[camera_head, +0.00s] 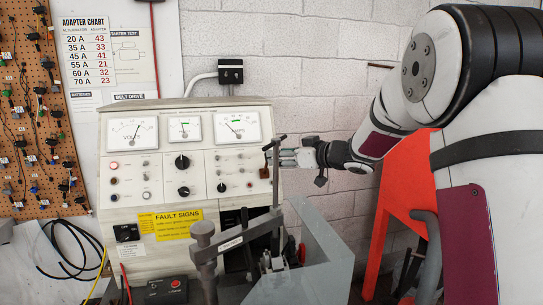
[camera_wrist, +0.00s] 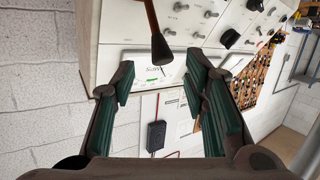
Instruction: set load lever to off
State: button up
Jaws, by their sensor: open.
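The load lever (camera_head: 276,192) looks like a dark rod standing up at the right front of the grey test bench (camera_head: 125,182). In the wrist view its brown rod comes in from the top edge and ends in a dark knob (camera_wrist: 160,48). My gripper (camera_head: 272,158) is at the upper end of the rod, in front of the bench's right edge. In the wrist view my gripper (camera_wrist: 160,75) is open, with green-padded fingers to the left and right of the knob. Gaps show on both sides; I cannot tell the depth between them. The lever's markings are not readable.
The bench panel carries dials, knobs and a yellow fault sign (camera_head: 171,224). A grey clamp arm (camera_head: 204,250) and a grey angled plate (camera_head: 322,250) stand below my gripper. An orange frame (camera_head: 400,190) is at the right. A black box (camera_head: 230,71) hangs on the wall.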

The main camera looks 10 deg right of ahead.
jog(key=v, duration=0.6)
jog(key=shift+s+d, duration=0.15)
